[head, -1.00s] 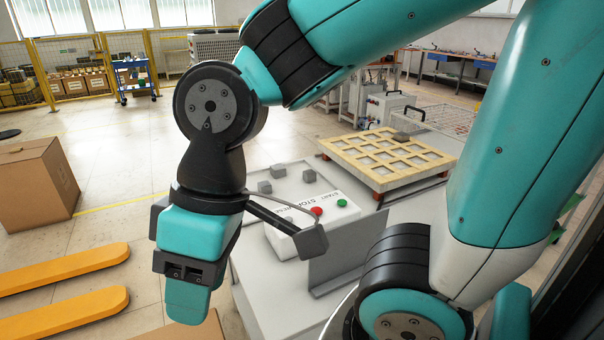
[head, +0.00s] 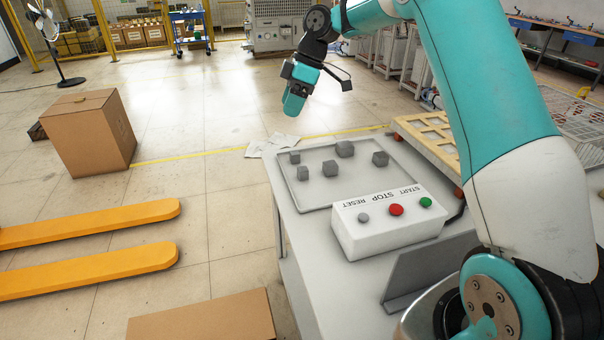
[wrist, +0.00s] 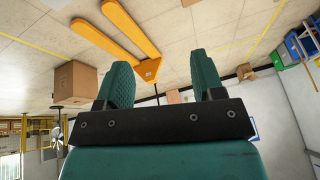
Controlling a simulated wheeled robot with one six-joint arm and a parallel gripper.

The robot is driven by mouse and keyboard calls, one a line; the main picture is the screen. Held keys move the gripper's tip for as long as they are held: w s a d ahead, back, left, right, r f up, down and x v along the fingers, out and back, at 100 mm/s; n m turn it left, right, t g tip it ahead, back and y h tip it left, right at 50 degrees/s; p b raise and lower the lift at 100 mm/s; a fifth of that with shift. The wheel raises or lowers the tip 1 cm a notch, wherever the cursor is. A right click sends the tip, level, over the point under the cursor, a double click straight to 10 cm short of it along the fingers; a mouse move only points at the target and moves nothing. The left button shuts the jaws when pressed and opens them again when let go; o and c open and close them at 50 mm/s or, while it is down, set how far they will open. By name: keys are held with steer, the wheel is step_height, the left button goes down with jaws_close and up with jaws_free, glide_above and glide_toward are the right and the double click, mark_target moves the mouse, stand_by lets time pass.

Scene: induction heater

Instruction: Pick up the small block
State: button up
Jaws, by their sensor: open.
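Several small grey blocks sit apart on a flat light-grey tray (head: 312,198) on the worktable. The smallest-looking block (head: 295,157) is at the tray's far left. Another block (head: 303,172) is just nearer, a block (head: 330,168) is near the middle, and larger-looking blocks are at the back (head: 345,148) and right (head: 380,158). My gripper (head: 294,101) hangs raised above and beyond the tray. In the wrist view its two teal fingers (wrist: 162,85) are spread with nothing between them. No block shows in the wrist view.
A white box (head: 390,222) with START, STOP and RESET buttons stands in front of the tray. A grey angled plate (head: 432,268) is nearer. A yellow slotted rack (head: 430,140) stands to the right. A cardboard box (head: 90,135) and yellow forks (head: 90,270) lie left.

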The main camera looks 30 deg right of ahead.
steer(key=w+d+f+n, duration=0.2)
steer(key=w+d+f, duration=0.2)
steer(key=d+f, duration=0.65)
steer(key=b, duration=0.1)
glide_toward(303, 168)
steer(key=x, duration=0.4)
steer(key=shift+a+f, duration=0.2)
steer(key=shift+f, duration=0.1)
steer(key=shift+p+x, duration=0.55)
steer(key=shift+x, duration=2.35)
steer(key=shift+s+d, duration=0.1)
steer(key=c, duration=1)
jaws_close()
steer(key=shift+r, duration=0.1)
